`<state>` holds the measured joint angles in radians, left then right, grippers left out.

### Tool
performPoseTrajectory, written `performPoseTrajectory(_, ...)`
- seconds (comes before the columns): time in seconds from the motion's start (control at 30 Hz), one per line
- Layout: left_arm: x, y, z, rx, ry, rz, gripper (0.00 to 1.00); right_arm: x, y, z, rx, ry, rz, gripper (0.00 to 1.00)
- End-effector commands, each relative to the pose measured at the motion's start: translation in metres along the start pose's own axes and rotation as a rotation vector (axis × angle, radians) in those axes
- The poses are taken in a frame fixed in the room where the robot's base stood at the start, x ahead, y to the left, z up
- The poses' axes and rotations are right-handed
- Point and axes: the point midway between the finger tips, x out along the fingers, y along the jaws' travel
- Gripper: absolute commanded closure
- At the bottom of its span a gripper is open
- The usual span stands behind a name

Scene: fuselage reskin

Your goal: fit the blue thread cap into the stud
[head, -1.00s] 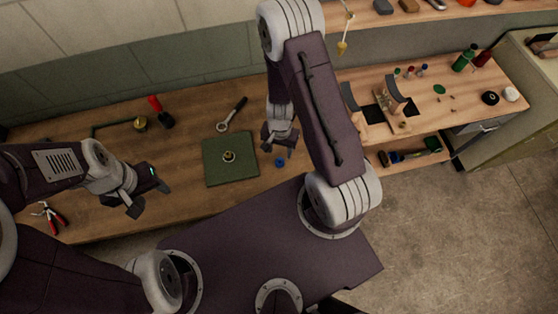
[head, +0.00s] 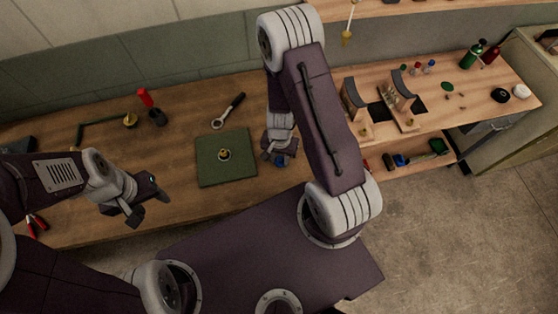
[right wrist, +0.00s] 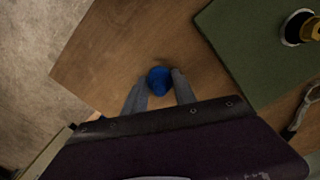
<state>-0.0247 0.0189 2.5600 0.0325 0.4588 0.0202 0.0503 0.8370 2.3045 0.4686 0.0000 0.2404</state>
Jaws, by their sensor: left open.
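The blue thread cap (head: 280,162) is on the wooden bench to the right of the green mat, partly covered by my right gripper. In the right wrist view the cap (right wrist: 159,80) sits at the tips of my right gripper (right wrist: 159,79), one finger on each side. A little space seems to show beside the cap, so the fingers look open around it. The stud (head: 224,155), a brass-coloured piece with a dark base, stands on the green mat (head: 210,178). My left gripper (head: 150,203) is open and empty over the bench's left part.
A ratchet-like wrench (head: 229,111) lies behind the mat. A red-handled tool (head: 147,99) and a small brass item (head: 130,120) are at the back left. Red-handled pliers (head: 36,225) lie at front left. A second table (head: 455,88) with bottles and curved blocks stands right.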

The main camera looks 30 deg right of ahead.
Motion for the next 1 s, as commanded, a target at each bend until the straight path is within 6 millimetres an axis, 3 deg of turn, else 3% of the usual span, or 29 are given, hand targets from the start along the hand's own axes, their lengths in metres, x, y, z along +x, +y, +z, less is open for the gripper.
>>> performPoseTrajectory(1.0,-0.022,0.0,-0.002,0.0,0.0,0.0,0.49,-0.022,0.0,0.0,0.0,0.0,0.0,1.0)
